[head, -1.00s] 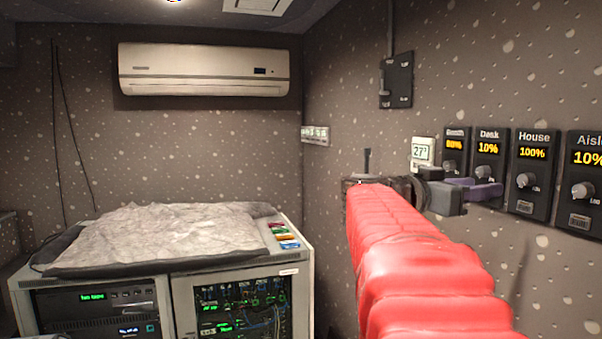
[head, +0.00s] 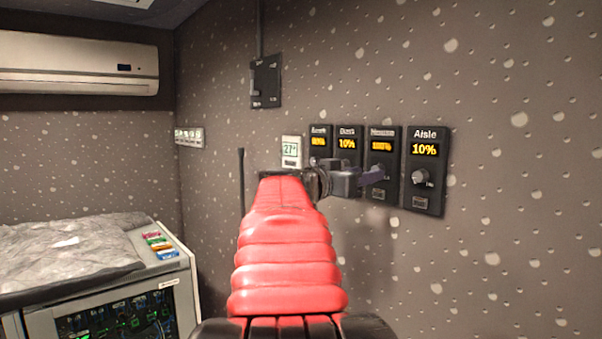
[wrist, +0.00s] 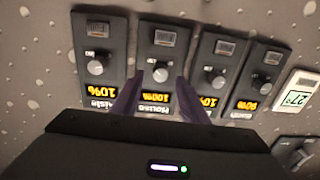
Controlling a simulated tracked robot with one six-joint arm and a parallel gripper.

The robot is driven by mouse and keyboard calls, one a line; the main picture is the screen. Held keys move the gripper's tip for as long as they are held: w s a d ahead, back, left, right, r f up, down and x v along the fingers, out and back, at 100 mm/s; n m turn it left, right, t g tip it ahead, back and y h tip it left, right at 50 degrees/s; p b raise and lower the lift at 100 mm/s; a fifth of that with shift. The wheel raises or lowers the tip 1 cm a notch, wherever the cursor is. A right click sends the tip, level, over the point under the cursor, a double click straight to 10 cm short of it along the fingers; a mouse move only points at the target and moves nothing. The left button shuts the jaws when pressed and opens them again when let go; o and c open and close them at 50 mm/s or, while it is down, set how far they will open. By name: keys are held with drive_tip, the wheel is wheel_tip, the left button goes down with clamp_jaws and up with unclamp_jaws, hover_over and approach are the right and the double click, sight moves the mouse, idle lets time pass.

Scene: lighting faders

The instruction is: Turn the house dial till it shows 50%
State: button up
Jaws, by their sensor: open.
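The house dial panel (head: 383,160) is a dark wall unit with an orange display; in the wrist view (wrist: 156,98), which is upside down, its display reads 100%. Its grey knob (wrist: 160,73) shows in the wrist view. In the head view the knob is hidden or blurred behind my gripper (head: 376,178). My gripper (wrist: 156,92) is open, its two purple fingers apart on either side of the lower part of the house panel as the wrist view shows it. The fingertips appear close to the knob, but I cannot tell whether they touch it.
The aisle panel (head: 425,148) reads 10% to the right. The desk panel (head: 347,144) reads 10% to the left, with another panel (head: 320,143) beyond. A thermostat (head: 291,151) shows 27°. A cloth-covered cabinet (head: 62,250) stands at the left. The wall right of the panels is clear.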

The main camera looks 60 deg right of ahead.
drive_tip(key=shift+x, duration=1.55)
drive_tip(key=shift+c, duration=0.6)
clamp_jaws()
